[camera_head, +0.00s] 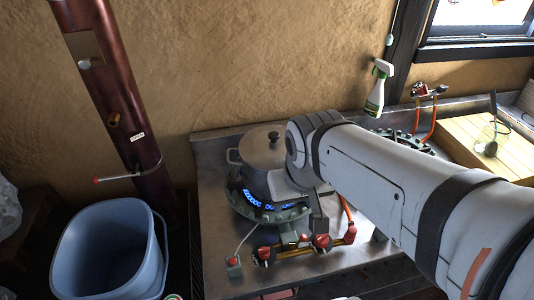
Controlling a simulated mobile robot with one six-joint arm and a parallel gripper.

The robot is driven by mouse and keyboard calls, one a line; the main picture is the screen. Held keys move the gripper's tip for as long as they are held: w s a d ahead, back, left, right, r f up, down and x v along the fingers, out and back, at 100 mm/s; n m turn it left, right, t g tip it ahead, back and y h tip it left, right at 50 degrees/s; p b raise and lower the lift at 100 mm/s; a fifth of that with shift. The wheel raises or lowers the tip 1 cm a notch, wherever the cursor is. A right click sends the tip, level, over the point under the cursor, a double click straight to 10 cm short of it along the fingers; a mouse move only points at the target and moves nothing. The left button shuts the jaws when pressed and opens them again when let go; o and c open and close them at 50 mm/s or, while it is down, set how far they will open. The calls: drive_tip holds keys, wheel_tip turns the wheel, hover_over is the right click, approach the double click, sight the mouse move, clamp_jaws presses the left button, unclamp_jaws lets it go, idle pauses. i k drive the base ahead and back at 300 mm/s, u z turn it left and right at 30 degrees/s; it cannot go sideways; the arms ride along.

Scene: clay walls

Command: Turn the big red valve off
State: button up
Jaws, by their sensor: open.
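My arm reaches in from the right, and my gripper (305,232) points down just above the pipe, close to the middle red knob. It is open, with nothing seen between its fingers. Whether it touches the knob cannot be told. The arm hides part of the pot and burner.
A blue bucket (108,250) stands at the left near a dark red pipe (112,85) with a red-tipped lever (115,178). A spray bottle (377,90) stands behind my arm. A wooden board (470,135) lies at the right. The steel counter's front left is mostly free.

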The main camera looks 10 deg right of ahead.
sight(322, 241)
drive_tip(key=z, duration=0.1)
drive_tip(key=k, duration=0.5)
drive_tip(key=u, duration=1.45)
drive_tip(key=k, duration=0.8)
drive_tip(key=z, duration=1.3)
drive_tip(key=i, duration=1)
drive_tip(key=z, duration=0.05)
